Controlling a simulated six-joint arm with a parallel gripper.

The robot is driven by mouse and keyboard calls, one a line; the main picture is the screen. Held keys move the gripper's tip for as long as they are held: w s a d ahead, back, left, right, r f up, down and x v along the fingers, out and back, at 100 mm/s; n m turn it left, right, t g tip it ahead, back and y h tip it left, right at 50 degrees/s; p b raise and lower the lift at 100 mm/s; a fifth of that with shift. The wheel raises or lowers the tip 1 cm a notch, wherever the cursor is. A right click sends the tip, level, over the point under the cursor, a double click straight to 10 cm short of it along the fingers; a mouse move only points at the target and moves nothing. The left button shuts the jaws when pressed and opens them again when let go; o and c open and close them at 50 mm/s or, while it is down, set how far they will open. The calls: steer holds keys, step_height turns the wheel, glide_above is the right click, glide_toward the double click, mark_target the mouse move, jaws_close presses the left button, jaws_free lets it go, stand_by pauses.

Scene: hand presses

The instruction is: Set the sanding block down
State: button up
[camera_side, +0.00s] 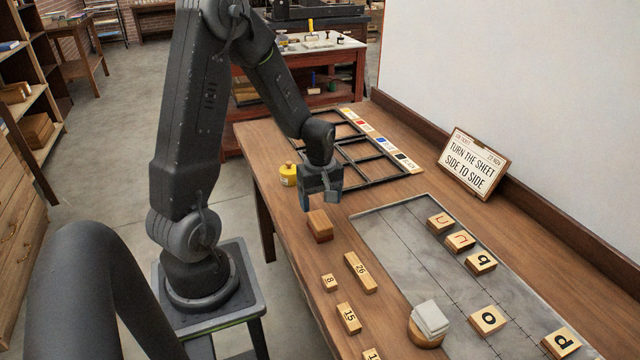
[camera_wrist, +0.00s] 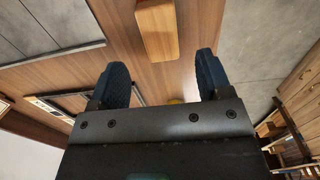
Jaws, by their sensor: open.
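The sanding block (camera_side: 320,226), a brown wooden block with a reddish lower part, rests on the wooden bench near its left edge. It also shows in the wrist view (camera_wrist: 157,30), at the top, beyond my fingertips. My gripper (camera_side: 320,199) is above and apart from the block, pointing down, with its jaws open. In the wrist view the two dark fingers of my gripper (camera_wrist: 162,68) stand wide apart with nothing between them.
A yellow jar (camera_side: 288,175) and a black divided frame (camera_side: 365,160) are beyond my gripper. Numbered wooden blocks (camera_side: 360,272) lie nearer the camera. A grey slab (camera_side: 420,255) carries several letter blocks (camera_side: 481,263). A sign (camera_side: 472,163) leans at the back.

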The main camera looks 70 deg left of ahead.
mark_target(320, 219)
steer(key=s+d+r+m+t, duration=0.25)
steer(key=d+r+m, duration=0.75)
steer(key=r, duration=0.5)
steer(key=s+d+r+m+t, duration=0.3)
steer(key=s+d+r+m, duration=0.3)
steer(key=d+m, duration=0.2)
steer(key=shift+s+d, duration=0.15)
steer(key=shift+d, duration=0.3)
